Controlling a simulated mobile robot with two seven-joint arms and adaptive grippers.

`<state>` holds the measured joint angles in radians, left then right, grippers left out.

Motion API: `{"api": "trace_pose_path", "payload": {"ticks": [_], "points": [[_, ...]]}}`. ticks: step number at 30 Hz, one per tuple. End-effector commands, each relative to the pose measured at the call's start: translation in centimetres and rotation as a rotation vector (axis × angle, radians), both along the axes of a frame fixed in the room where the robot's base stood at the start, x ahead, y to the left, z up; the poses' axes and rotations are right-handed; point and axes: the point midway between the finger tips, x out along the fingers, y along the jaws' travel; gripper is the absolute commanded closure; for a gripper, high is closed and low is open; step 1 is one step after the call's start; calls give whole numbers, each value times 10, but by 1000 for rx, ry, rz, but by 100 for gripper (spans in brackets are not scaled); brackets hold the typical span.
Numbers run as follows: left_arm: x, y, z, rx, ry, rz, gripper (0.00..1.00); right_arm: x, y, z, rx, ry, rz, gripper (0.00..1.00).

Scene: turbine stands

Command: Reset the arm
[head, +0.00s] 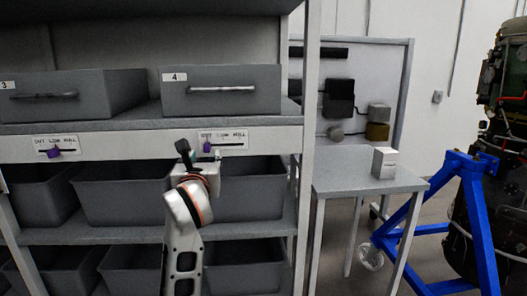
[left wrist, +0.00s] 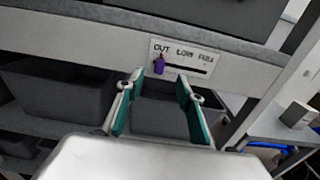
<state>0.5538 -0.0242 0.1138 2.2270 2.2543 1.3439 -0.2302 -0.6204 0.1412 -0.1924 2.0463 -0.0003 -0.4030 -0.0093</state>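My left gripper (left wrist: 158,108) is open and empty in the left wrist view, its two green-padded fingers spread apart in front of a grey bin. In the head view the left gripper (head: 212,160) is raised at the shelf's front beam, below drawer 4 (head: 222,92). A purple slider knob (left wrist: 159,64) on the labelled plate (left wrist: 185,56) sits just beyond the fingers, toward the left end of its slot. It also shows in the head view (head: 207,147), close to the gripper; contact cannot be told. My right gripper is not in view.
A second purple knob (head: 54,153) sits on the beam under drawer 3 (head: 75,93). Grey bins (head: 120,195) fill the lower shelves. A side table (head: 365,182) with a white box (head: 384,162) stands right of the shelf. A blue stand (head: 478,215) is at the far right.

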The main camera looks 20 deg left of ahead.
Motion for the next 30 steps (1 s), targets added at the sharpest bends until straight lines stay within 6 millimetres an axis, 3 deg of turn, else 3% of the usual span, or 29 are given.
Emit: {"api": "trace_pose_path", "payload": {"ticks": [8,13,16,20,23,27,30], "points": [[-8,11,-9,83,30,64,63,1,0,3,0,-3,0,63],[-39,31,-25,445,133,259,63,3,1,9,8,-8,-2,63],[-57,21,-32,756,212,347,63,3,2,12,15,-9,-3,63],[-68,-20,-48,1189,311,379,63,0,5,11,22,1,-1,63],[-70,-68,-79,1536,381,337,63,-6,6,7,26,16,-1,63],[-77,-137,-146,1983,453,203,63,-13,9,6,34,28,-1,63],[-89,-176,-203,2244,485,79,63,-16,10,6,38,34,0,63]]}}
